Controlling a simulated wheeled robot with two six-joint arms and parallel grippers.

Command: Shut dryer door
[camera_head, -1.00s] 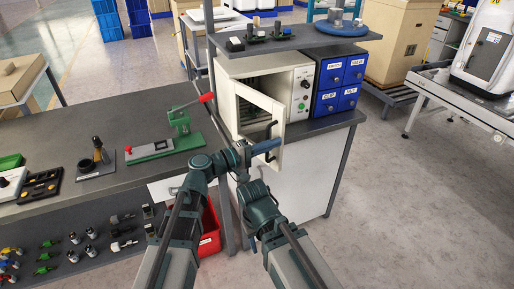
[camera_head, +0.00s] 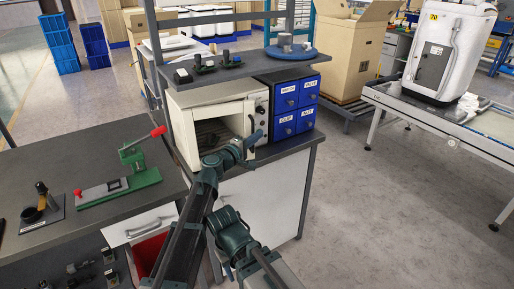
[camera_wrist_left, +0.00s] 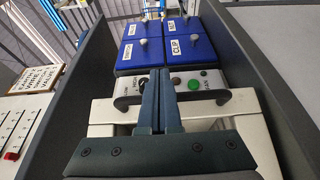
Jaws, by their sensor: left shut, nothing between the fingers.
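The dryer (camera_head: 185,97) is a cream box under the shelf, with its dark inside showing on the left of its front. Its door (camera_head: 246,154) is open and seen nearly edge-on, mostly hidden behind my left gripper (camera_head: 257,136). In the left wrist view, a black bar handle (camera_wrist_left: 128,101) runs across in front of the dryer's control panel (camera_wrist_left: 211,79). The shut, empty fingers of the left gripper (camera_wrist_left: 158,75) cross the middle of this handle. I cannot tell whether they touch it. My right gripper is not seen.
Blue labelled drawers (camera_head: 291,103) stand right of the dryer. A shelf (camera_head: 240,70) with small fixtures overhangs it. A green press with a red-tipped lever (camera_head: 140,170) stands on the bench to the left. Floor is open on the right.

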